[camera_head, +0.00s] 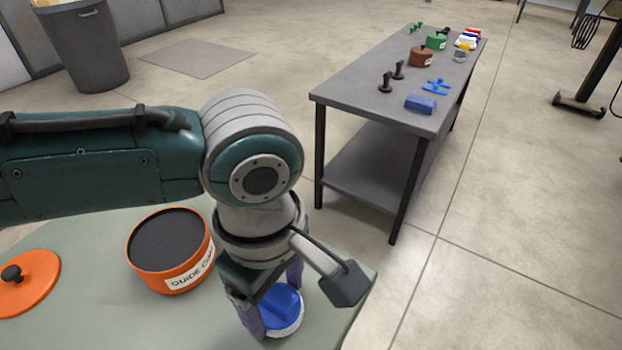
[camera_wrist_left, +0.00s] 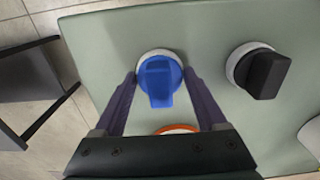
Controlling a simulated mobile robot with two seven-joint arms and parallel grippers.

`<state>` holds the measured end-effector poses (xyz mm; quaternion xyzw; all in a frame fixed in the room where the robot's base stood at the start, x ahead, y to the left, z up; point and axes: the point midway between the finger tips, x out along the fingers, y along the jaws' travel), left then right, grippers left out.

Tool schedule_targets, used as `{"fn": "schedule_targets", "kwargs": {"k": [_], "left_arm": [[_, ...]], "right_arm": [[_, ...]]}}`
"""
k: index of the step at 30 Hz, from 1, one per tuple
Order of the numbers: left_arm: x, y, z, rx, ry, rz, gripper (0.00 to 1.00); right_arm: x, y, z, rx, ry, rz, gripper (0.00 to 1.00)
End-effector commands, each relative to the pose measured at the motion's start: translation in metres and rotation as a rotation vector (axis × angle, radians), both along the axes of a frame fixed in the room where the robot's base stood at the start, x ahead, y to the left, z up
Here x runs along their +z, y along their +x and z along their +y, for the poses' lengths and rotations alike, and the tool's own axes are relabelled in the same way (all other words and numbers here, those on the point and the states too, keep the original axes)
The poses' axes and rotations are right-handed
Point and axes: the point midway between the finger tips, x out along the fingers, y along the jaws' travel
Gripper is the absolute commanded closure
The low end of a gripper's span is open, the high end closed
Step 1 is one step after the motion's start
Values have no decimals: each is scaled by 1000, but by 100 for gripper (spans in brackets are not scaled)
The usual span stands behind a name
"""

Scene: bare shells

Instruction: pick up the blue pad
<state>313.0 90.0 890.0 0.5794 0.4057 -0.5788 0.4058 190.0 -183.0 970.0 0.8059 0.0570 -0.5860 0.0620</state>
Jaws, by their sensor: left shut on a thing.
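The blue pad (camera_head: 283,301) has a raised blue handle part and a round white base. It is over the right part of the grey-green table top (camera_head: 90,235). In the left wrist view the blue pad (camera_wrist_left: 160,82) lies between the two purple fingers. My left gripper (camera_head: 274,306) points down and is shut on it; its fingertips also show in the left wrist view (camera_wrist_left: 160,76). The arm and fingers hide part of the pad in the head view. I cannot tell whether its base touches the table. My right gripper is not in view.
An orange labelled pot (camera_head: 168,250) with dark contents stands left of the gripper; its orange lid (camera_head: 28,283) lies further left. A black pad (camera_wrist_left: 262,70) is right of the blue one in the wrist view. A grey table (camera_head: 345,97) with several items stands beyond.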

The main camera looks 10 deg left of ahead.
Motion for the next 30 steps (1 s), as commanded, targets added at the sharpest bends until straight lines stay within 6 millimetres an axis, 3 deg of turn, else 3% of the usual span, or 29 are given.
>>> {"fn": "schedule_targets", "kwargs": {"k": [8, 21, 25, 30], "left_arm": [[22, 0, 0, 1, -3, -1, 80], [149, 1, -1, -1, -3, -4, 80], [176, 1, -1, -1, -2, -3, 80], [195, 0, 0, 0, -1, -1, 80]], "right_arm": [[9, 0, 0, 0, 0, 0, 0], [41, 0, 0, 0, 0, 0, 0], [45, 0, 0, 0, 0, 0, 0], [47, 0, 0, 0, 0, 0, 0]]}}
